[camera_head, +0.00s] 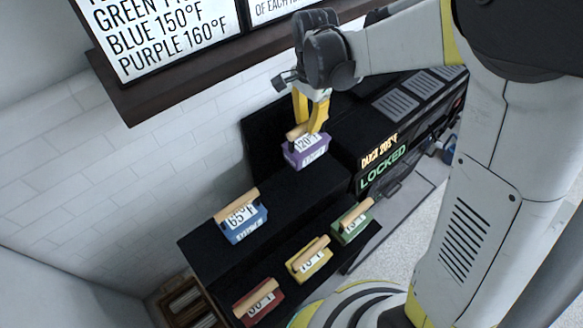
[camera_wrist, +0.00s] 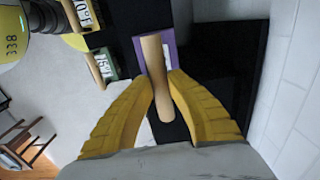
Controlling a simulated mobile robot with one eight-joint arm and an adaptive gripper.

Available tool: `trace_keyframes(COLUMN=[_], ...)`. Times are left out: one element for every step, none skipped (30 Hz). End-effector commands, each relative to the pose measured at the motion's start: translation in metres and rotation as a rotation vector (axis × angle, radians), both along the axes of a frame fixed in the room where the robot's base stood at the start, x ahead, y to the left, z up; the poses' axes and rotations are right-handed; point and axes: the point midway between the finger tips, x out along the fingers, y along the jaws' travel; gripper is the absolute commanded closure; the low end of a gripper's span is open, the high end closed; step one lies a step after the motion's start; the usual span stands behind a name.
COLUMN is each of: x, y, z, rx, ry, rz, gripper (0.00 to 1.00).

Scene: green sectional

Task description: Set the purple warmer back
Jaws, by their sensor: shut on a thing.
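The purple warmer (camera_head: 307,152) is a small purple block with a wooden handle and a display reading about 120°F. It is at the right end of the upper black shelf (camera_head: 285,192), near the black machine. I cannot tell if it rests on the shelf or hangs just above it. My gripper (camera_head: 311,128) has yellow fingers shut on its wooden handle from above. In the wrist view the fingers (camera_wrist: 165,90) close on both sides of the handle (camera_wrist: 153,60), with the purple body (camera_wrist: 170,45) partly hidden beneath.
A blue warmer (camera_head: 243,222) stands to the left on the upper shelf. Red (camera_head: 259,303), yellow (camera_head: 309,261) and green (camera_head: 352,225) warmers stand on the lower shelf. A black machine (camera_head: 385,150) reading LOCKED is to the right. A sign (camera_head: 165,35) lists PURPLE 160°F.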

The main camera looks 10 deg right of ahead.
Motion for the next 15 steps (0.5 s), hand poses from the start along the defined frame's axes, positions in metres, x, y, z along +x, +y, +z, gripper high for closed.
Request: trace_keyframes(x=[-0.008,-0.013,-0.02,-0.026,-0.031,-0.037,-0.041,-0.045,-0.05,-0.053,-0.055,-0.058,-0.059,-0.061,-0.062], y=[0.006,0.01,0.015,0.018,0.022,0.026,0.029,0.032,0.035,0.037,0.039,0.04,0.041,0.042,0.043], z=[-0.008,-0.012,-0.017,-0.021,-0.024,-0.029,-0.032,-0.035,-0.038,-0.04,-0.042,-0.043,-0.044,-0.045,-0.045], rx=[0.0,0.0,0.0,0.0,0.0,0.0,0.0,0.0,0.0,0.0,0.0,0.0,0.0,0.0,0.0], ry=[0.0,0.0,0.0,0.0,0.0,0.0,0.0,0.0,0.0,0.0,0.0,0.0,0.0,0.0,0.0], rz=[0.002,0.004,0.004,0.003,0.004,0.004,0.003,0.003,0.004,0.003,0.002,0.001,0.001,0.001,0.001], gripper=[1.0,1.0,1.0,1.0,1.0,1.0,1.0,1.0,1.0,1.0,1.0,1.0,1.0,1.0,1.0])
